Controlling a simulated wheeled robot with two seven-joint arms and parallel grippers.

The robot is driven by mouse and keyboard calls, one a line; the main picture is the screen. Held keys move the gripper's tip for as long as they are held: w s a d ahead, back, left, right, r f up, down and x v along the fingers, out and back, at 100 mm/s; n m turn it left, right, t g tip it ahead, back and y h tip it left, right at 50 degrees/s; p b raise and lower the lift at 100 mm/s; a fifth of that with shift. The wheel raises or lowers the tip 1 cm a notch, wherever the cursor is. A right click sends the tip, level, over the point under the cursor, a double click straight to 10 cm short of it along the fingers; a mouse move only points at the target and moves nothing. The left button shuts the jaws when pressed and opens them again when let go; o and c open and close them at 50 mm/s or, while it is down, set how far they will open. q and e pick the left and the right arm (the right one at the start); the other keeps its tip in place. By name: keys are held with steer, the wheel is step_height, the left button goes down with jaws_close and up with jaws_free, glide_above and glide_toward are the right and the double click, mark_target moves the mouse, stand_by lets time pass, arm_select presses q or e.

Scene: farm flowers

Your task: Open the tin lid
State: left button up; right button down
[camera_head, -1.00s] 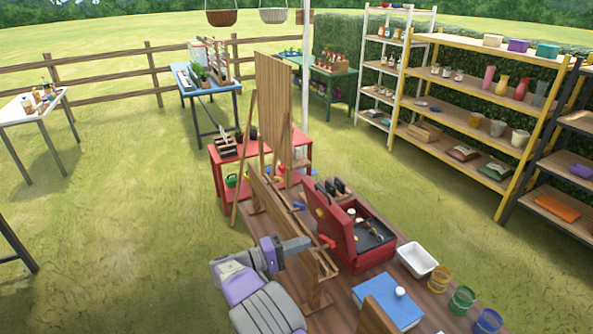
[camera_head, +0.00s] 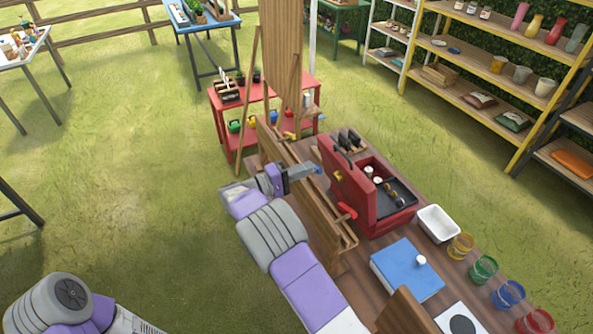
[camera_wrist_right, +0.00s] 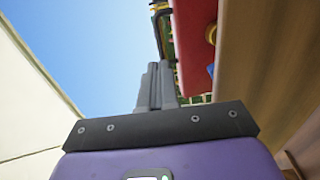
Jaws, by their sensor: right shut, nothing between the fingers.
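A red tin box (camera_head: 385,222) stands on the wooden table with its lid (camera_head: 347,188) raised, tilted up on its left side. Jars and tools show in its dark tray. My right gripper (camera_head: 316,169) is shut and empty, pointing right, close to the outer left side of the raised lid; I cannot tell whether it touches. In the right wrist view the shut fingers (camera_wrist_right: 156,82) lie just left of a red surface (camera_wrist_right: 192,45), likely the tin. My left arm shows at the bottom left of the head view; its gripper is out of view.
A wooden easel frame (camera_head: 318,205) stands between my right arm and the tin. A white tray (camera_head: 438,224), blue book (camera_head: 407,270) and several coloured cups (camera_head: 484,270) are on the table's right. A red shelf (camera_head: 228,98) stands behind.

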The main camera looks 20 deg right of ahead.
mark_target(332, 157)
arm_select(q)
steer(key=shift+r+p, duration=0.3)
steer(key=shift+r, duration=0.05)
arm_select(e)
steer(key=d, duration=0.9)
steer(key=shift+w+d+r, duration=0.1)
steer(key=shift+w+r, duration=0.2)
steer(key=shift+w, duration=0.05)
steer(key=shift+w+r, duration=0.1)
